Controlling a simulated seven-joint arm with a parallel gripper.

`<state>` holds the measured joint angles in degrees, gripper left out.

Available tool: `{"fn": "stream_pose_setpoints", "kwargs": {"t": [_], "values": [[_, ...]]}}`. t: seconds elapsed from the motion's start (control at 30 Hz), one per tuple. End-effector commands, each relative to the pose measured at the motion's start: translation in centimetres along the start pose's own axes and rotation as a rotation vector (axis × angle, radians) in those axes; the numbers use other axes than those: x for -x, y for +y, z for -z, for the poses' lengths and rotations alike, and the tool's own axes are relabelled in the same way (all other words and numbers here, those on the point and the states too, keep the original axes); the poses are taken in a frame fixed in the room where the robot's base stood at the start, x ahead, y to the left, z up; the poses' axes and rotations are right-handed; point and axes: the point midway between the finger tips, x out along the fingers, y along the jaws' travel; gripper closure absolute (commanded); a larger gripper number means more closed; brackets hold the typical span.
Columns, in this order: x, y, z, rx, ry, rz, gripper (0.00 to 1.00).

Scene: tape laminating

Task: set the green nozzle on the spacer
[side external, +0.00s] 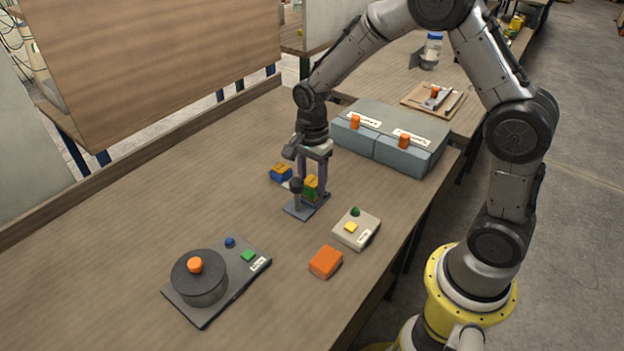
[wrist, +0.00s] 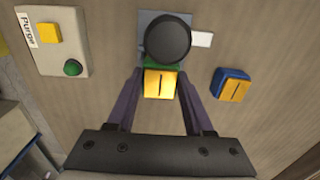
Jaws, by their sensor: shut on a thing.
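The green nozzle (side external: 311,192) is a small green block with a yellow slotted top. My gripper (side external: 312,187) points down with a finger on each side of it and is shut on it. In the wrist view, the nozzle's yellow top (wrist: 160,84) lies between the fingertips, right beside a dark round knob (wrist: 168,40). The nozzle is at the small grey plate (side external: 297,210) that carries the knobbed post; I cannot tell whether it touches the plate. No part is clearly marked as the spacer; a plain orange block (side external: 326,262) lies apart on the table.
A blue block with a yellow top (side external: 281,174) lies close behind the gripper. A "Purge" button box (side external: 356,229) stands to the right. A dark round turntable unit (side external: 200,278) stands front left, and grey-blue boxes (side external: 392,137) stand behind. The left tabletop is clear.

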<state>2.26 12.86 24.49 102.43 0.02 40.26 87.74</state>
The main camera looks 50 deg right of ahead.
Motion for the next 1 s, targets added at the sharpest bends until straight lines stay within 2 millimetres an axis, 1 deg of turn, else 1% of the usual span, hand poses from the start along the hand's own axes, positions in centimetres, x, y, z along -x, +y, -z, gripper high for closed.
{"fn": "stream_pose_setpoints", "kwargs": {"t": [0.17,0.2,0.37,0.4,0.67,0.77,0.87,0.97,1.0], "values": [[0.0,0.0,0.0,0.0,0.0,0.001,1.0],[0.0,0.0,0.0,0.0,0.0,0.001,0.45],[0.0,0.0,0.0,0.0,0.0,0.001,0.16],[0.0,0.0,0.0,0.0,0.0,0.001,0.13],[0.0,0.0,0.0,0.0,0.0,0.0,0.13],[0.5,-0.1,0.0,0.0,0.0,0.003,0.13],[1.7,-0.1,0.0,0.0,0.0,0.005,0.13],[3.6,-0.1,0.0,0.0,0.0,0.007,0.13],[4.5,-0.2,0.0,0.0,0.0,0.009,0.13]]}}
